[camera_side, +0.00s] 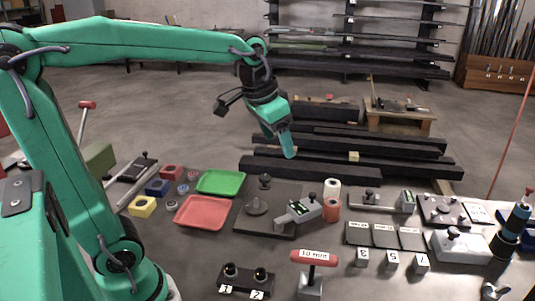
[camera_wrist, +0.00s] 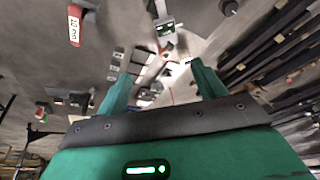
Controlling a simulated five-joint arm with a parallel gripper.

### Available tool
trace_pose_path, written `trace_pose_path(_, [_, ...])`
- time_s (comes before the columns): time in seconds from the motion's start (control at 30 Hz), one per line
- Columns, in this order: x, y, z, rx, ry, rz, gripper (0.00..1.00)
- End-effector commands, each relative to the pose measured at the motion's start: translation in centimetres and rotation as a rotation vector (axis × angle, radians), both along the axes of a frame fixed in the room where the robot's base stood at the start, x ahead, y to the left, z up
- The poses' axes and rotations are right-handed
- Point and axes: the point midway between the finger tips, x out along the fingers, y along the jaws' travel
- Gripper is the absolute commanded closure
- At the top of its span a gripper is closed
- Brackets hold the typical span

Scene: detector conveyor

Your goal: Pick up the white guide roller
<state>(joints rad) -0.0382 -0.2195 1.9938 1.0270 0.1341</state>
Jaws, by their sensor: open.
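A small white roller (camera_side: 332,188) stands upright on the work surface in the side view, just behind a salmon-coloured roller (camera_side: 331,210). My gripper (camera_side: 286,150) is in the air, to the left of the white roller and well above it, with its fingers pointing down. In the wrist view my gripper (camera_wrist: 160,70) has its two green fingers spread apart with nothing held between them. I cannot make out the white roller for certain in the wrist view.
A grey detector (camera_side: 298,209) with a small screen lies left of the rollers on a dark plate (camera_side: 248,222). A green tray (camera_side: 221,182) and a red tray (camera_side: 203,212) lie further left. A red-handled 10 mm tool (camera_side: 313,258) stands in front. Dark beams (camera_side: 330,170) lie behind.

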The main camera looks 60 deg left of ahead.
Motion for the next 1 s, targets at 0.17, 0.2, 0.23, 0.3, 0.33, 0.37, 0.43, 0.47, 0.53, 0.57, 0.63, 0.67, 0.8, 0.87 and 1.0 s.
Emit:
trace_pose_path(0.17, [4.0, 0.6, -0.3, 0.009, 0.042, -0.022, 0.31])
trace_pose_path(0.2, [4.8, 0.7, -0.4, 0.01, 0.051, -0.026, 0.31])
trace_pose_path(0.23, [5.5, 0.8, -0.5, 0.012, 0.057, -0.029, 0.31])
trace_pose_path(0.3, [6.9, 1.0, -0.8, 0.014, 0.073, -0.04, 0.31])
trace_pose_path(0.33, [7.6, 1.1, -1.0, 0.016, 0.079, -0.043, 0.31])
trace_pose_path(0.37, [8.2, 1.2, -1.2, 0.017, 0.084, -0.047, 0.31])
trace_pose_path(0.43, [9.6, 1.5, -1.7, 0.018, 0.101, -0.056, 0.31])
trace_pose_path(0.47, [10.2, 1.6, -1.9, 0.02, 0.107, -0.061, 0.31])
trace_pose_path(0.53, [11.7, 1.9, -2.5, 0.022, 0.122, -0.069, 0.31])
trace_pose_path(0.57, [12.2, 2.0, -2.8, 0.023, 0.128, -0.072, 0.31])
trace_pose_path(0.63, [13.6, 2.3, -3.5, 0.025, 0.144, -0.082, 0.31])
trace_pose_path(0.67, [14.2, 2.4, -3.9, 0.025, 0.15, -0.087, 0.31])
trace_pose_path(0.8, [16.8, 3.0, -5.6, 0.027, 0.181, -0.106, 0.31])
trace_pose_path(0.87, [17.9, 3.3, -6.5, 0.028, 0.193, -0.114, 0.31])
trace_pose_path(1.0, [20.2, 3.9, -8.8, 0.029, 0.225, -0.133, 0.31])
